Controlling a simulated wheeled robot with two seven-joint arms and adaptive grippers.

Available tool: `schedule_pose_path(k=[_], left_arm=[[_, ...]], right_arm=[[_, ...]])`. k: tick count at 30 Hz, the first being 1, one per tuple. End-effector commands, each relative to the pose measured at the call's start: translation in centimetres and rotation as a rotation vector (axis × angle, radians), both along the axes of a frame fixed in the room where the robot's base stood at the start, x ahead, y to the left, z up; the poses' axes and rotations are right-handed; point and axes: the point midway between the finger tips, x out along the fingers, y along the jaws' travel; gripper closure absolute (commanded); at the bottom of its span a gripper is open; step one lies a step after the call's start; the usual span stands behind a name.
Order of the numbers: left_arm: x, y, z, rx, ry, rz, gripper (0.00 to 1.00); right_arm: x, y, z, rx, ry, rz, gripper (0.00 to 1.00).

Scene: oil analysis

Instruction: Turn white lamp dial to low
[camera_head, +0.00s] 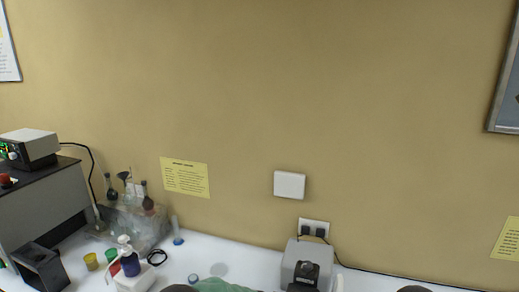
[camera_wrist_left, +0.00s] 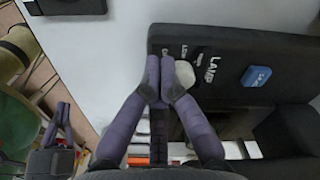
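In the left wrist view, a dark panel carries a white round dial (camera_wrist_left: 184,73) beside raised white LAMP lettering (camera_wrist_left: 209,68). Small white words sit at the dial's upper side, too small to read surely. My left gripper (camera_wrist_left: 160,62) has its two purple fingertips together at the panel's left end, just left of the dial. The right fingertip overlaps the dial's edge; I cannot tell whether it touches. What looks like my right gripper (camera_wrist_left: 58,118) is at the lower left, its fingers close together and small. Neither the dial nor a gripper is clearly visible in the head view.
A blue button (camera_wrist_left: 256,76) is on the same panel. In the head view, the white bench (camera_head: 225,258) holds a grey device (camera_head: 304,262), a pump bottle (camera_head: 129,260), small cups and a glassware rack (camera_head: 135,222). A black-topped instrument (camera_head: 42,200) stands at the left.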

Motion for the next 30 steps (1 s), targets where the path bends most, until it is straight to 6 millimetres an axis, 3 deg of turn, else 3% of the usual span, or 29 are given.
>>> schedule_pose_path(k=[30], left_arm=[[0.93,-0.2,0.03,-0.003,-0.008,0.001,1.0]], right_arm=[[-0.02,0.0,-0.98,0.0,0.0,0.0,1.0]])
